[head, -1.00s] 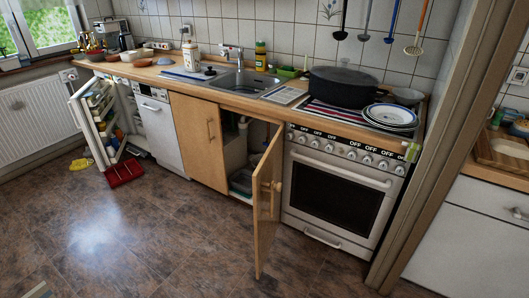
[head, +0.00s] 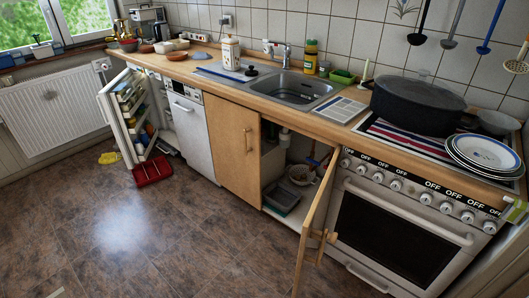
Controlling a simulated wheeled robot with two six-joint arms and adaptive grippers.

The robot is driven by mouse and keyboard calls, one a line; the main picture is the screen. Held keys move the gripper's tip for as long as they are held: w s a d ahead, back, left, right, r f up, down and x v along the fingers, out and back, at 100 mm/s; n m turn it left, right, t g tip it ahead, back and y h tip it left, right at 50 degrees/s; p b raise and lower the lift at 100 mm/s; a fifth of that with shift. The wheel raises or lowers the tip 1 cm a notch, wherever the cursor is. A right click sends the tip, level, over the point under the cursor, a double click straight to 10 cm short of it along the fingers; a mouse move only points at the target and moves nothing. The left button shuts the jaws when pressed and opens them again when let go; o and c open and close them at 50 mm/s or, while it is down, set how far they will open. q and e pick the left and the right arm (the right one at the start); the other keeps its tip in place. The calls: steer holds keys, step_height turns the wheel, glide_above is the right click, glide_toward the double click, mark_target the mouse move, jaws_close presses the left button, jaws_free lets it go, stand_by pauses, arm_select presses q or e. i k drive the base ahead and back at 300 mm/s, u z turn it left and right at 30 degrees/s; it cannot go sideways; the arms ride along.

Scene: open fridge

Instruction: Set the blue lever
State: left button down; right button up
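I cannot make out a blue lever anywhere in the head view. The open fridge (head: 104,104) stands at the far left of the counter row, its door swung out toward the room and its shelves holding several items. The fridge's inside is small in view and partly hidden by its door. Neither of my grippers shows in the head view.
A red tray (head: 152,171) and a yellow item (head: 110,158) lie on the floor by the fridge. An open cabinet door (head: 313,230) juts out beside the oven (head: 395,235). The brown floor (head: 150,235) at centre left is clear.

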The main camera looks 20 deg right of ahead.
mark_target(309, 159)
steer(key=u, duration=0.3)
steer(key=i, duration=2.35)
steer(key=z, duration=1.3)
steer(key=i, duration=0.8)
steer(key=z, duration=0.85)
